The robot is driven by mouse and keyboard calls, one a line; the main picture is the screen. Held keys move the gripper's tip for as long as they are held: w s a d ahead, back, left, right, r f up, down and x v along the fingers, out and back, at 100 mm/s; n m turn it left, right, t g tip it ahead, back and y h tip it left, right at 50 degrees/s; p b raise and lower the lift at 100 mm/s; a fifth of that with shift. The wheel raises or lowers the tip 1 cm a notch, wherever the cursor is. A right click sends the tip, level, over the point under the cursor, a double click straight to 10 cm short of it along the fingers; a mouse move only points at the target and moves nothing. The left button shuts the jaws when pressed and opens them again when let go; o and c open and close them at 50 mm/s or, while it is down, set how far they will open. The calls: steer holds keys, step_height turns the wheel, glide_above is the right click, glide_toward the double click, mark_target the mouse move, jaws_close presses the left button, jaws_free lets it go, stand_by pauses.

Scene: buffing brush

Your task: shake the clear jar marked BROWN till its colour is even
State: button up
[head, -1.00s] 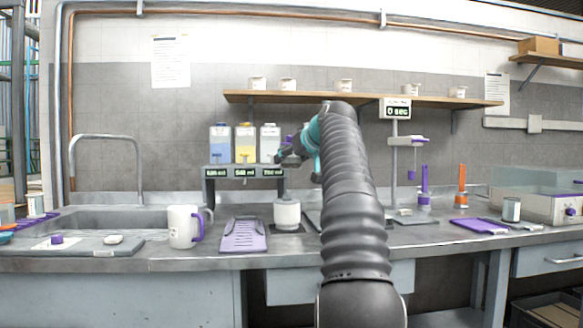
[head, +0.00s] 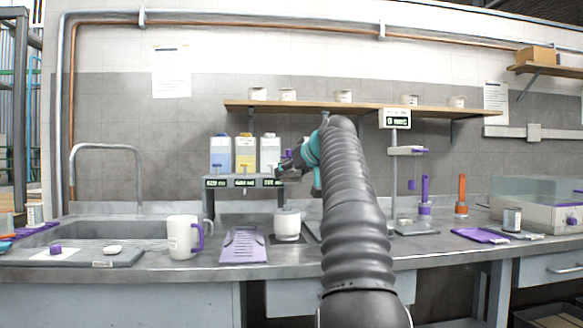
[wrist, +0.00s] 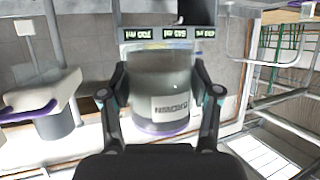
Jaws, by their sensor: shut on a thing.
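My gripper (wrist: 160,92) is shut on a clear jar (wrist: 166,80), with one finger on each side of it. The jar has a purple band at its lower end in the wrist view and a pale label whose lettering is turned over and hard to read. In the head view my gripper (head: 292,164) is partly hidden by my arm, in front of the right end of the dispenser rack. The jar is held above the bench, clear of it.
The dispenser rack (head: 208,202) carries blue, yellow and clear bottles behind the gripper. Below stand a white pot (head: 288,226), a purple tray (head: 244,246) and a white mug (head: 184,238). A stand with a display (head: 395,119) is to the right of my arm.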

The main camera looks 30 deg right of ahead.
mark_target(296, 181)
step_height(296, 181, down, 4)
steer(key=shift+r, duration=0.1)
steer(key=shift+w+d+r, duration=0.1)
steer(key=shift+w+r, duration=0.05)
steer(key=shift+r, duration=2.85)
steer(key=shift+f, duration=0.15)
steer(key=shift+f, duration=2.85)
steer(key=shift+r, duration=3)
